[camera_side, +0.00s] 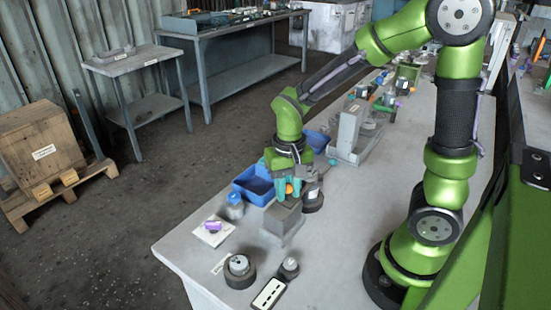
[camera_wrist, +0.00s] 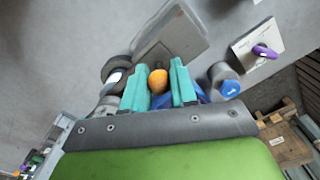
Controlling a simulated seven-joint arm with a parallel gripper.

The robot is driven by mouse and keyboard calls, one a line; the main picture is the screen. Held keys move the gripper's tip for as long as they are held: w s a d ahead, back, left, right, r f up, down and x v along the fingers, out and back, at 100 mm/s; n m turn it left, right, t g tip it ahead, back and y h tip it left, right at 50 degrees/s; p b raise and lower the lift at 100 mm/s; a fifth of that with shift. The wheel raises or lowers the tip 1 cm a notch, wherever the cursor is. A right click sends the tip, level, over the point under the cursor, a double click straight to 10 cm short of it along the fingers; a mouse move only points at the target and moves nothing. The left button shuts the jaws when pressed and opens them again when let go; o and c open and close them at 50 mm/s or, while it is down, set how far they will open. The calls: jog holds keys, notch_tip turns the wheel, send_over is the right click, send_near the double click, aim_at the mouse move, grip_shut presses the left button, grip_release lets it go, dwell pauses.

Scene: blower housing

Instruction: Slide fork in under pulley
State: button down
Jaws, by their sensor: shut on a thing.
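My gripper (camera_side: 286,182) points down over the near left part of the bench, its teal fingers closed on an orange rounded piece (camera_side: 289,188). The piece also shows between the fingertips in the wrist view (camera_wrist: 158,81); I take it for the fork's handle, but no prongs are visible. A grey block on a flat plate (camera_side: 283,220) stands directly below and in front of the fingers; the plate shows in the wrist view (camera_wrist: 182,38). A dark round part (camera_side: 312,198), possibly the pulley, stands close right of the gripper. Whether the fork touches it cannot be told.
A blue bin (camera_side: 255,185) and a blue-capped jar (camera_side: 235,207) stand left of the gripper. A white plate with a purple piece (camera_side: 212,230) lies near the left edge. A dark round part with a silver hub (camera_side: 239,270) is at the front.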

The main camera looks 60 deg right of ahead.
jog(key=shift+d, duration=1.1)
jog(key=c, duration=0.9)
grip_release()
jog(key=shift+a+r, duration=0.1)
jog(key=shift+r, duration=0.1)
notch_tip(320, 180, up, 16)
jog(key=shift+r, duration=0.25)
